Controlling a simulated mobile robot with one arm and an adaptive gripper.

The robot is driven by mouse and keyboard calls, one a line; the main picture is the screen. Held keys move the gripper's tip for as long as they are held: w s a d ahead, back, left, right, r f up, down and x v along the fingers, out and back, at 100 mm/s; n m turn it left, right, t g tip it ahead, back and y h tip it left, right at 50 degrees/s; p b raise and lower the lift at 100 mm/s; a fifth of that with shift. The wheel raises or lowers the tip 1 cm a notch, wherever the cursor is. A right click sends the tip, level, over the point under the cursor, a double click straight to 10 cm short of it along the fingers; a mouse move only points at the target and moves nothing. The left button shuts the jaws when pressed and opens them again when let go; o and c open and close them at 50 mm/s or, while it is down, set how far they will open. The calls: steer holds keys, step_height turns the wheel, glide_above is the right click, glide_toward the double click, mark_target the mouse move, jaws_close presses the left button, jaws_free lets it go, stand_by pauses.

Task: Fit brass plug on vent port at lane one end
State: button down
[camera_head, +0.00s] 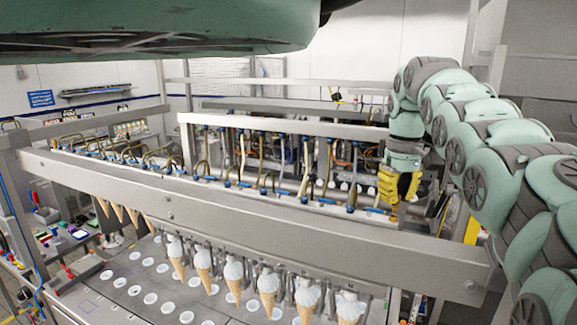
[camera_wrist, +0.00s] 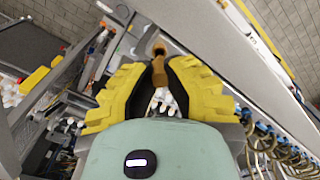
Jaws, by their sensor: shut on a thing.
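My gripper (camera_head: 396,192) has yellow fingers and is at the right end of the row of tubes, above the machine's long rail. It is shut on the brass plug (camera_head: 394,213), which points downward below the fingertips. In the wrist view, my gripper (camera_wrist: 158,82) holds the brass plug (camera_wrist: 159,62) between its black inner pads, and the plug's far end sticks out past the tips. The vent port cannot be made out; it may be hidden behind the plug or the front beam. I cannot tell whether the plug touches anything.
A thick steel beam (camera_head: 250,215) crosses in front of the rail. Several blue fittings (camera_head: 321,201) with curved hoses line the rail to the left of my gripper. Ice cream cones (camera_head: 234,280) hang below the beam, over a plate with round holes.

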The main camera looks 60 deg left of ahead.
steer(key=shift+f+b, duration=0.85)
steer(key=shift+f, duration=0.2)
stand_by(0.8)
steer(key=c, duration=0.6)
jaws_free()
steer(key=shift+r, duration=0.1)
steer(key=shift+r+p, duration=2.2)
steer(key=shift+r, duration=0.25)
